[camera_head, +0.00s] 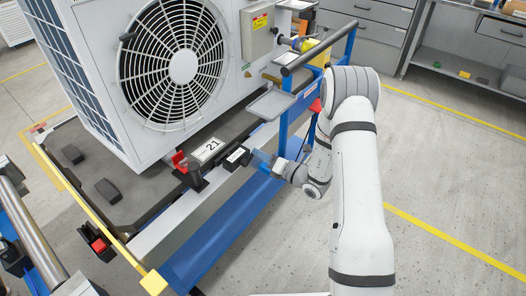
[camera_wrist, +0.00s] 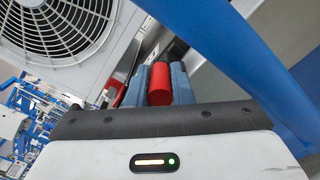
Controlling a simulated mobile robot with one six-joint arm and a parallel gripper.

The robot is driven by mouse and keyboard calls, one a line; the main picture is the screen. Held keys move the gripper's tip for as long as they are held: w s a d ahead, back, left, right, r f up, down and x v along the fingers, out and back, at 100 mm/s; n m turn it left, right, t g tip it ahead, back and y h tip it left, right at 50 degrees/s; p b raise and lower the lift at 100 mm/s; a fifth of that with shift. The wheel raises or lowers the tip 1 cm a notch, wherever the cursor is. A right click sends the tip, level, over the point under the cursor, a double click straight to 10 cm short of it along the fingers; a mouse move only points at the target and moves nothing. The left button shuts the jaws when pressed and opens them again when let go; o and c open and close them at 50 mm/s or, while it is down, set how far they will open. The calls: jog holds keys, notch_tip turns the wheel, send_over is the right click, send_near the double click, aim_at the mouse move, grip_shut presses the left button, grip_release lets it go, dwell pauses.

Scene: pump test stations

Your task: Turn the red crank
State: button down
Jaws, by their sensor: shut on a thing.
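The red crank's handle (camera_wrist: 160,84) shows in the wrist view as a red cylinder. My gripper (camera_wrist: 160,74) has its two blue-grey fingers on either side of the handle and is shut on it. In the head view my gripper (camera_head: 264,161) is at the blue side rail of the test station, right of a small black labelled block (camera_head: 238,157). I cannot make out the held handle in the head view, and the rest of the crank is hidden in both views.
A white fan unit (camera_head: 180,65) stands on the station, left of my gripper. A plate marked 21 (camera_head: 208,150) is close by. A blue upright frame (camera_head: 289,112) rises just behind my gripper. Open floor (camera_head: 450,170) lies to the right.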

jog(key=m, duration=0.1)
jog(key=f+m+p, duration=0.1)
jog(key=m, duration=0.1)
jog(key=f+m, duration=0.1)
jog(key=shift+w+d+m, duration=0.1)
jog(key=shift+w+m, duration=0.15)
jog(key=shift+m, duration=0.05)
jog(key=shift+f, duration=0.15)
dwell(0.3)
jog(key=c, duration=1.3)
grip_release()
jog(key=shift+d, duration=0.15)
jog(key=v, duration=0.7)
jog(key=shift+s+d+p, duration=0.2)
jog(key=shift+s+p, duration=0.05)
jog(key=shift+p, duration=0.2)
